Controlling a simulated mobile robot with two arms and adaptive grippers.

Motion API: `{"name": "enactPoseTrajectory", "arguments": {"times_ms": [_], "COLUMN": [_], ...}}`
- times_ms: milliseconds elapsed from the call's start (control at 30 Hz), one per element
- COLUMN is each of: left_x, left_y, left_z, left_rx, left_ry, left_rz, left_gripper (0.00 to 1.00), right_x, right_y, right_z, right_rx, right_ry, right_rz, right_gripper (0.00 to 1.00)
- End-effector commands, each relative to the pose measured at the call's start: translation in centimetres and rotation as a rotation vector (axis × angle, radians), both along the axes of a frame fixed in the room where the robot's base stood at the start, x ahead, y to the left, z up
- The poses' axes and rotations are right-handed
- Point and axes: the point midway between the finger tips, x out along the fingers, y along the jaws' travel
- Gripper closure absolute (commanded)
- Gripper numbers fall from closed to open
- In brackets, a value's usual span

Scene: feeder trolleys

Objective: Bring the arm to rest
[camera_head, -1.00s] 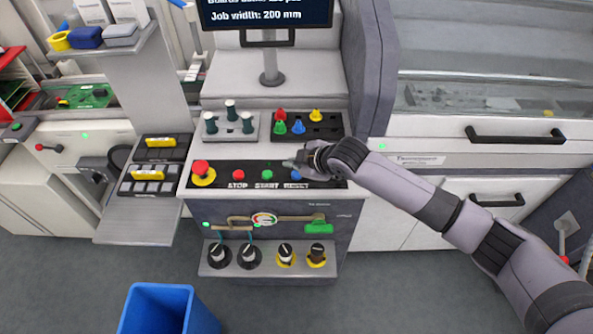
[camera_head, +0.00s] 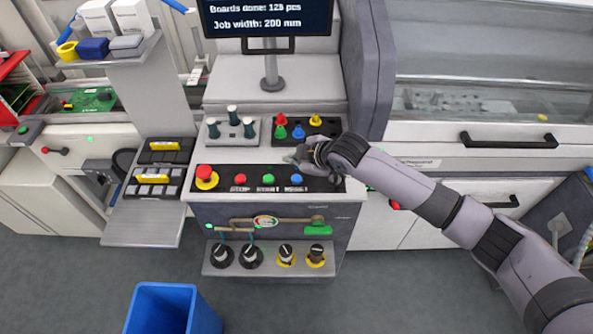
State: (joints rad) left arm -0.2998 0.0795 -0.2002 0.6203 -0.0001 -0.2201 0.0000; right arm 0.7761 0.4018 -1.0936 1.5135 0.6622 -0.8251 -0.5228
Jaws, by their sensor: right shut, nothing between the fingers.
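My right arm reaches in from the right side. My right gripper (camera_head: 292,158) is shut and empty, above the back edge of the black button panel (camera_head: 222,186). The panel carries a red emergency button (camera_head: 206,176) on a yellow base, a small red button (camera_head: 240,180), a green button (camera_head: 268,180) and a blue button (camera_head: 296,180). The gripper is behind the green and blue buttons in the picture and seems apart from them. My left gripper is not in view.
Behind the gripper stand a grey holder with dark pegs (camera_head: 213,131) and a black tray with coloured cones (camera_head: 262,138). A monitor (camera_head: 268,18) rises at the back. A blue bin (camera_head: 165,292) stands on the floor, front left. Floor around it is clear.

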Motion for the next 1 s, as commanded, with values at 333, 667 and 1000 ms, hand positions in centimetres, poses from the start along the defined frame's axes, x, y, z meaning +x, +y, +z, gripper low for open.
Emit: {"name": "enactPoseTrajectory", "arguments": {"times_ms": [333,667,1000], "left_x": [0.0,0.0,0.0], "left_y": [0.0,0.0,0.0], "left_z": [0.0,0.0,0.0], "left_rx": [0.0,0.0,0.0], "left_ry": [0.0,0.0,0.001], "left_rz": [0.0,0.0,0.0], "left_gripper": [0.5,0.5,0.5], "right_x": [-1.5,-12.7,-23.0], "right_y": [0.8,1.3,-9.2], "right_z": [-0.5,-2.3,-4.2], "right_rx": [0.023,0.202,0.261], "right_ry": [0.026,0.255,0.478], "right_rz": [-0.005,-0.228,-0.734], "right_gripper": [1.0,1.0,1.0]}}
